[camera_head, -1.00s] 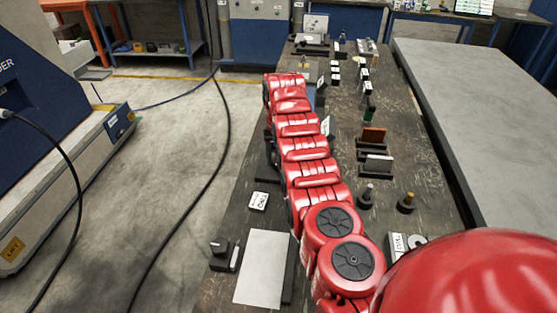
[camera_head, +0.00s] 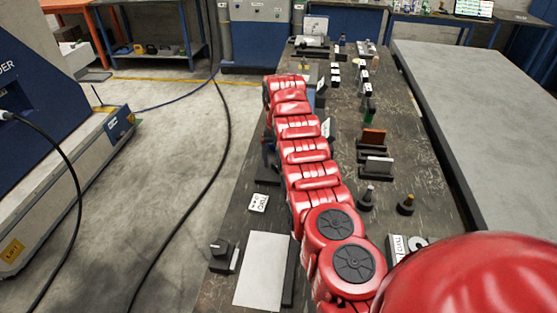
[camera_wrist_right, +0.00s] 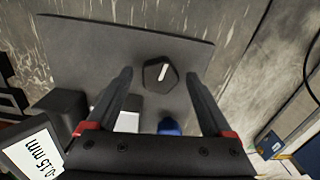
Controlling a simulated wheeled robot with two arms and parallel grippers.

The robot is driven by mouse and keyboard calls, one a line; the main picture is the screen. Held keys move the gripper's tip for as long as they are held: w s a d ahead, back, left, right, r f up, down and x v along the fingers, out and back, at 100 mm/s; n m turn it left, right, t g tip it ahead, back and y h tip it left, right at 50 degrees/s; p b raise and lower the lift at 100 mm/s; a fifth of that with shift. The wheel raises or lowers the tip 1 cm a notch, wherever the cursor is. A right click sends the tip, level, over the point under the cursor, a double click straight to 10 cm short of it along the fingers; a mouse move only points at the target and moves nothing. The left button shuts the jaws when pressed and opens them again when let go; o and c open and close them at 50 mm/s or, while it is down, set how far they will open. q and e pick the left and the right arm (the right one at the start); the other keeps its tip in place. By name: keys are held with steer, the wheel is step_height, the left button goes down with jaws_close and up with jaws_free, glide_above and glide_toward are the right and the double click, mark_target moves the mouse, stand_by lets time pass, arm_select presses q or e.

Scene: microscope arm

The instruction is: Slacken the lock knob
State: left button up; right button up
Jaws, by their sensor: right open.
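In the right wrist view a black faceted knob (camera_wrist_right: 160,74) with a white pointer line sits on a dark grey plate (camera_wrist_right: 90,42). My right gripper (camera_wrist_right: 158,75) is open, with one finger on each side of the knob in the picture. Both fingers look clear of the knob; how far they are above it I cannot tell. In the head view my red right arm (camera_head: 310,175) reaches away along the bench and hides its own gripper and the knob. My left gripper is not in view.
The wrist view shows a white label (camera_wrist_right: 35,150) reading 0-15 mm, a dark block (camera_wrist_right: 62,115) and a blue part (camera_wrist_right: 169,127) near the gripper. The dark bench (camera_head: 420,170) holds small fixtures right of my arm. A pale sheet (camera_head: 262,270) lies at its near left.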

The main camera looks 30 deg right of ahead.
steer(key=shift+r, duration=0.1)
step_height(320, 180, up, 5)
steer(key=shift+r, duration=0.2)
step_height(320, 180, up, 12)
steer(key=p, duration=1.1)
steer(key=shift+f, duration=0.15)
